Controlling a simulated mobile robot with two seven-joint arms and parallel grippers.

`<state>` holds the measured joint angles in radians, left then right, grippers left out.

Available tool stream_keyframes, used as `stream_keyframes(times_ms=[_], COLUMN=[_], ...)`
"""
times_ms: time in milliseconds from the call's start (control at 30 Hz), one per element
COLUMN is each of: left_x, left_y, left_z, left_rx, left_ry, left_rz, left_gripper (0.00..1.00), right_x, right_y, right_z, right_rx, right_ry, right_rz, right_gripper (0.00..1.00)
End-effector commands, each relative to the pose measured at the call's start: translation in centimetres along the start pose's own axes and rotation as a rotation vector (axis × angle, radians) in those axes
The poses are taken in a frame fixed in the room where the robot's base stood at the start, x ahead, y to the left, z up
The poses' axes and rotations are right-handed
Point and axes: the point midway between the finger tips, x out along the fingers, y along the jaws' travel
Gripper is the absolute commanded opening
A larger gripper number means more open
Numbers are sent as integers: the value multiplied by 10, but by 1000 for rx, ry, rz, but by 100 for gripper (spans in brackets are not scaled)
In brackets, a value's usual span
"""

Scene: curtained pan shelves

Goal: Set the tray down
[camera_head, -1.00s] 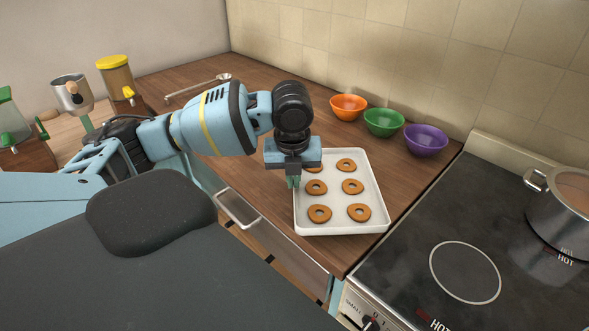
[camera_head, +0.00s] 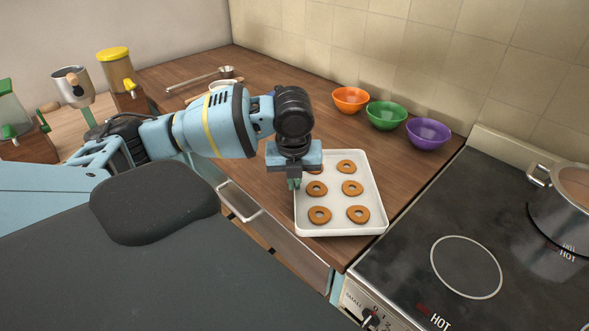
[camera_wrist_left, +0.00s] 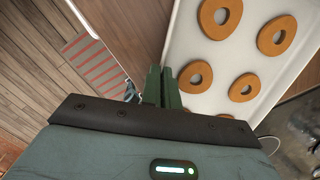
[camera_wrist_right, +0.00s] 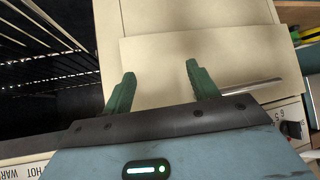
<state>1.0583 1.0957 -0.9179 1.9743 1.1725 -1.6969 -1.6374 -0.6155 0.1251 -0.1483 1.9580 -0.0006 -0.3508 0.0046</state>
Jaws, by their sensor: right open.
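The white tray (camera_head: 337,229) lies level at the front edge of the wooden counter, with several brown ring-shaped cookies (camera_head: 352,188) on it. I cannot tell whether its underside touches the counter. My left gripper (camera_head: 294,184) points down at the tray's left rim. In the left wrist view its green fingers (camera_wrist_left: 161,86) are close together at the rim of the tray (camera_wrist_left: 174,45), shut on it. Part of the tray's far left corner is hidden behind my left gripper. My right gripper (camera_wrist_right: 157,85) is open and empty before a cream panel (camera_wrist_right: 200,60), out of the head view.
Orange (camera_head: 350,100), green (camera_head: 386,115) and purple (camera_head: 428,134) bowls stand behind the tray by the tiled wall. The black stove (camera_head: 430,225) with a steel pot (camera_head: 560,215) is to the right. A ladle (camera_head: 205,78) lies at the back left.

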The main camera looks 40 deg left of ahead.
Motion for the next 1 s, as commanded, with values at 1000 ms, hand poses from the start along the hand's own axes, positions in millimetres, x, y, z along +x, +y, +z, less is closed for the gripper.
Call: stream_keyframes(times_ms=[1000], left_x=[7], left_y=[-1], left_z=[0], left_rx=[-1], left_ry=[-3], left_rz=[-5], left_gripper=[13], right_x=[0], right_y=[0], right_z=[1], right_rx=[0], right_ry=[-2], right_rz=[0], right_gripper=[59])
